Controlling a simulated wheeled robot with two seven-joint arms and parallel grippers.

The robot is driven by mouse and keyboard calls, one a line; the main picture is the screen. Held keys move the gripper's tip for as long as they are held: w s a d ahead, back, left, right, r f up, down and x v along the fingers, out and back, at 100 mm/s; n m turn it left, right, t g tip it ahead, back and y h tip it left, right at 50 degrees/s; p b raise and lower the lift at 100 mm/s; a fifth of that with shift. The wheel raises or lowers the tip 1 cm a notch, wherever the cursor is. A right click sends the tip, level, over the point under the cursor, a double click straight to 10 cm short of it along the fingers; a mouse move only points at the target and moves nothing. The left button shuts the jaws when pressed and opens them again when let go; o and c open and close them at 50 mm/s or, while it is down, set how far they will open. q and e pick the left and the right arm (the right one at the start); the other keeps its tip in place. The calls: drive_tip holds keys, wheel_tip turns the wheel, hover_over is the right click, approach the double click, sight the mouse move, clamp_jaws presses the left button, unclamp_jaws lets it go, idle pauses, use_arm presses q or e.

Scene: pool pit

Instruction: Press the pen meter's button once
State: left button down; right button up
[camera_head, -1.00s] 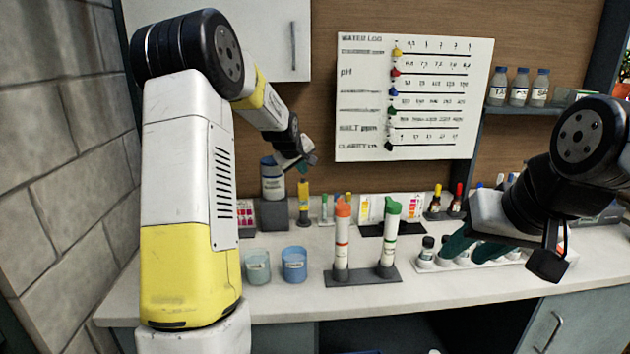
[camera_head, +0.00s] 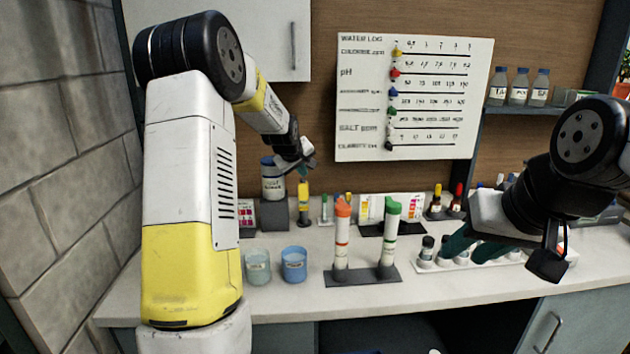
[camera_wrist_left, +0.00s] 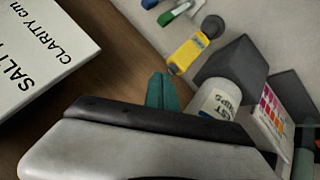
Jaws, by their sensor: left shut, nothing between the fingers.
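The yellow pen meter (camera_head: 303,203) stands upright in a dark base at the back of the counter. It also shows in the left wrist view (camera_wrist_left: 188,52), beyond my fingertips. I cannot make out its button clearly. My left gripper (camera_head: 309,168) is shut and empty, in the air just above the pen meter in the head view. Its teal fingertips (camera_wrist_left: 162,92) are together in the left wrist view and appear apart from the meter. My right gripper (camera_head: 474,246) has its teal fingers apart, near the vial rack at the right.
A white test-strip bottle (camera_head: 272,182) stands on a grey block just left of the meter. Two cups (camera_head: 294,264) and a tube rack (camera_head: 362,276) are in front. A white vial rack (camera_head: 456,264) is at right. A water log board (camera_head: 430,150) hangs behind.

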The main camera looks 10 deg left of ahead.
sight(302, 184)
use_arm(q)
drive_tip(key=shift+f, duration=0.5)
idle(0.5)
drive_tip(key=shift+r, duration=0.9)
drive_tip(key=shift+r, duration=2.55)
